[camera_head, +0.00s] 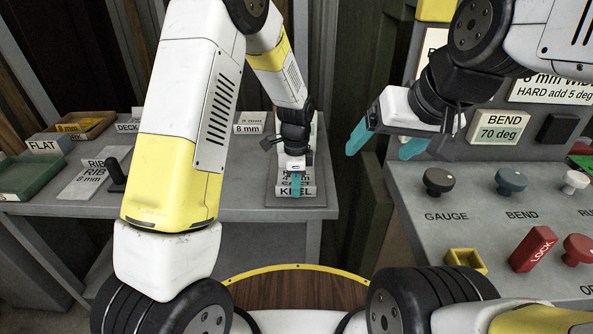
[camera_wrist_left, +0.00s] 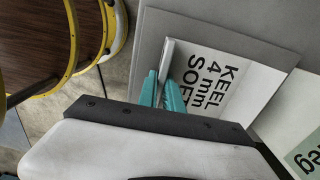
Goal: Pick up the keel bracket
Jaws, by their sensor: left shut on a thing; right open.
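My left gripper (camera_head: 295,188) is over the grey KEEL pad (camera_head: 308,201) on the bench. In the left wrist view, the teal fingers of the left gripper (camera_wrist_left: 162,88) are shut on a narrow grey metal piece, the keel bracket (camera_wrist_left: 167,56). The bracket stands beside a white label reading KEEL 4 mm SOFT (camera_wrist_left: 212,82); contact with the pad below is hard to tell. In the head view the bracket is hidden by the gripper. My right gripper (camera_head: 385,143) is open and empty, in the air left of the control panel.
The bench (camera_head: 250,175) also bears a RIB card (camera_head: 92,183), a green FLAT tray (camera_head: 30,172) and a tan tray (camera_head: 78,125). At right is a console (camera_head: 480,215) with knobs, a yellow block (camera_head: 466,259) and a red LOCK handle (camera_head: 533,249). A dark gap separates bench and console.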

